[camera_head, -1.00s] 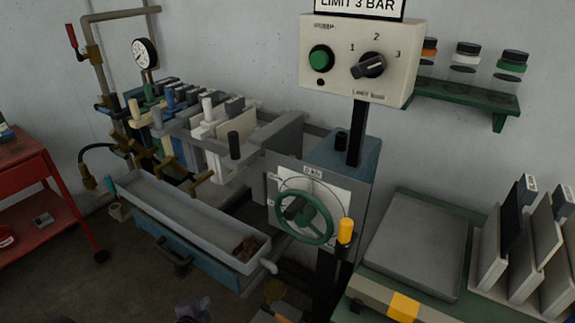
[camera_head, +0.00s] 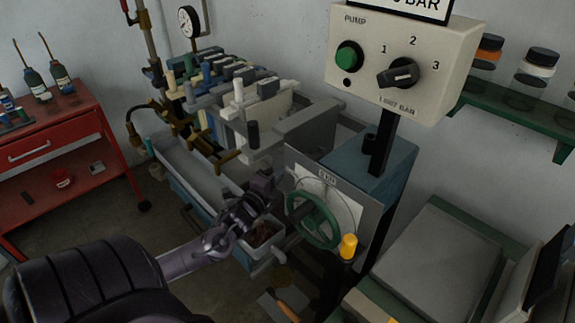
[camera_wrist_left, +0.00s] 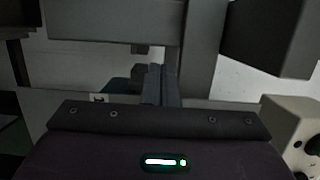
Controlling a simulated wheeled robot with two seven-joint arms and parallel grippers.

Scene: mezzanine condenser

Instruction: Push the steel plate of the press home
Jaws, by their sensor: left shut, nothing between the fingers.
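The press stands against the wall with a row of white, blue and grey plates. The plain steel plate (camera_head: 308,122) is at its right end, by the blue-grey end housing; a gap shows between it and the pale plates to its left. A dark upright handle (camera_head: 252,134) stands out at its near left side. My left gripper (camera_head: 264,180) is shut and empty, below that handle and in front of the press, left of the green handwheel (camera_head: 313,219). In the left wrist view its closed fingers (camera_wrist_left: 161,84) point towards grey bars and blocks. My right gripper is not in view.
A long trough (camera_head: 190,168) runs below the plates, with brown matter at its near end. The pump control box (camera_head: 398,62) stands above the housing. A red cabinet (camera_head: 50,150) is at left; a green-edged bench with a grey slab (camera_head: 435,262) is at right.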

